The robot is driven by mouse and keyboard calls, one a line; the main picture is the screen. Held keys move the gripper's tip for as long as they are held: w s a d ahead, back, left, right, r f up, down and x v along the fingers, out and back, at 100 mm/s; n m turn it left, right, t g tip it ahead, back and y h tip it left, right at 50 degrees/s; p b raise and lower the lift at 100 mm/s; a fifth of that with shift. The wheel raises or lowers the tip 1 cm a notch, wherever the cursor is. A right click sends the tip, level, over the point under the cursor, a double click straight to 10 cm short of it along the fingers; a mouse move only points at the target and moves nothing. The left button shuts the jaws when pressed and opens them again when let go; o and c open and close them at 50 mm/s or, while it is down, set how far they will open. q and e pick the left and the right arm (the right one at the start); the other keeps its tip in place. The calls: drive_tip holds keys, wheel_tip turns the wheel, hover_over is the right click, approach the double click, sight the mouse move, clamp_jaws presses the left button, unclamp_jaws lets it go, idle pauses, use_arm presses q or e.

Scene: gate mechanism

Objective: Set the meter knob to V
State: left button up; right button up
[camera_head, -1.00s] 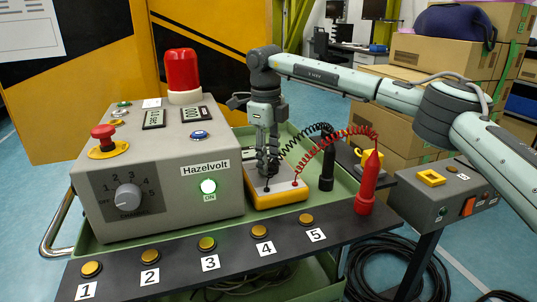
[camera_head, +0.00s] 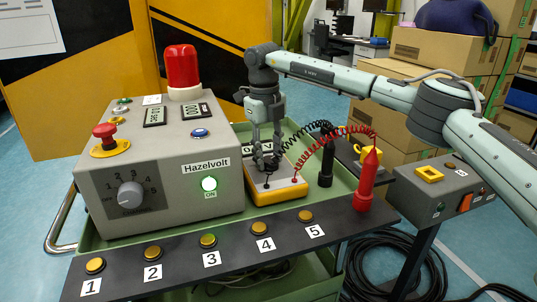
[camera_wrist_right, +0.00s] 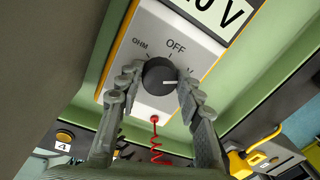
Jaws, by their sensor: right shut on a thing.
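The meter (camera_head: 287,187) is a white, yellow-edged box in the green tray beside the Hazelvolt box; it also shows in the right wrist view (camera_wrist_right: 202,57). Its dark round knob (camera_wrist_right: 159,75) has a white pointer line aimed right, towards the V side. OHM is printed at left, OFF at top and V at right. My right gripper (camera_head: 267,167) reaches down over the meter. In the right wrist view its fingers (camera_wrist_right: 154,88) are closed on the knob from both sides. The display (camera_wrist_right: 222,14) is partly cut off and ends in "0 V". My left gripper is out of view.
Black and red probes (camera_head: 366,183) with coiled leads stand right of the meter. The grey Hazelvolt box (camera_head: 160,185) with its red beacon (camera_head: 181,70) stands to the left. A dark panel (camera_head: 130,275) with several numbered yellow buttons runs along the front.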

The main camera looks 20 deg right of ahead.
sight(266, 160)
drive_tip(key=o, duration=1.2)
drive_tip(key=shift+c, duration=0.2)
wheel_tip(266, 160, up, 12)
drive_tip(key=shift+a, duration=0.4)
drive_tip(key=shift+s, duration=0.1)
